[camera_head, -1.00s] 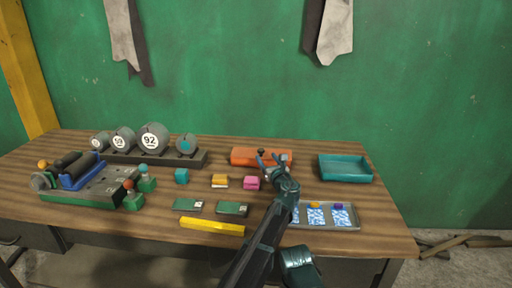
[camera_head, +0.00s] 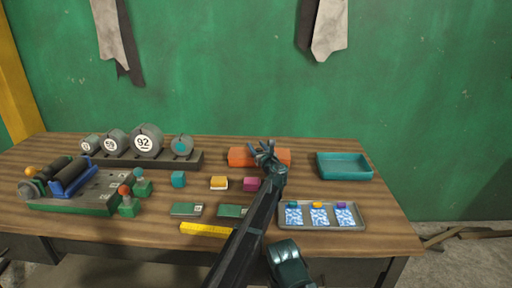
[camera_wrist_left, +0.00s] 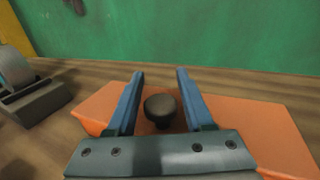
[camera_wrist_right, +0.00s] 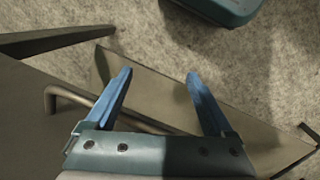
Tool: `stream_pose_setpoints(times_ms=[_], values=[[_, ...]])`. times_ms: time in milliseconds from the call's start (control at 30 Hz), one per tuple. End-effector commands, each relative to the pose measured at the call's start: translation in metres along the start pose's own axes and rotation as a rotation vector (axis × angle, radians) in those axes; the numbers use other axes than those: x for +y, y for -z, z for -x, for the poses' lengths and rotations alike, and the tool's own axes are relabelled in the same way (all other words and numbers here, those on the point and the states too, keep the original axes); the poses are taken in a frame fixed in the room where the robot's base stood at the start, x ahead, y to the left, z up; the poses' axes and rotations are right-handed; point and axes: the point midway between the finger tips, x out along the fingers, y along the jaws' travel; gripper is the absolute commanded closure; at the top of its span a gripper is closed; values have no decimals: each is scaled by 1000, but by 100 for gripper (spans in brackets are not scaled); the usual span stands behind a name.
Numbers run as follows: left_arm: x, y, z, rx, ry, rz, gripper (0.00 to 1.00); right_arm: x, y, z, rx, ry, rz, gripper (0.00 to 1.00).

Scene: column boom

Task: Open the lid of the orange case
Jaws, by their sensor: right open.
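The orange case (camera_head: 242,157) lies near the back of the wooden table, and its lid looks shut. In the left wrist view the orange lid (camera_wrist_left: 245,120) has a dark round knob (camera_wrist_left: 160,109) on top. My left gripper (camera_head: 262,148) is over the case. In the left wrist view its two blue fingers (camera_wrist_left: 157,75) are open, one on each side of the knob, with gaps between. My right gripper (camera_wrist_right: 158,75) is open and empty, low beside the table, with grey floor and a metal handle under it. In the head view part of my right arm shows at the bottom.
A teal tray (camera_head: 344,166) stands right of the case. A grey tray (camera_head: 360,222) with patterned cards is in front. Small blocks, green cards (camera_head: 186,209) and a yellow bar (camera_head: 205,229) lie left of my arm. Round weights (camera_head: 146,141) stand on a rack behind.

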Motion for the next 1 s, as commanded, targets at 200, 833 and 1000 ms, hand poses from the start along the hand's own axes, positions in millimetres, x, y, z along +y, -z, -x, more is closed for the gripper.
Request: stream_pose_setpoints(times_ms=[200,833,1000], values=[[0,0,0,0,0,0,89,0,0,0,0,0,0,13],[0,0,0,0,0,0,100,0,0,0,0,0,0,13],[0,0,0,0,0,0,100,0,0,0,0,0,0,13]])
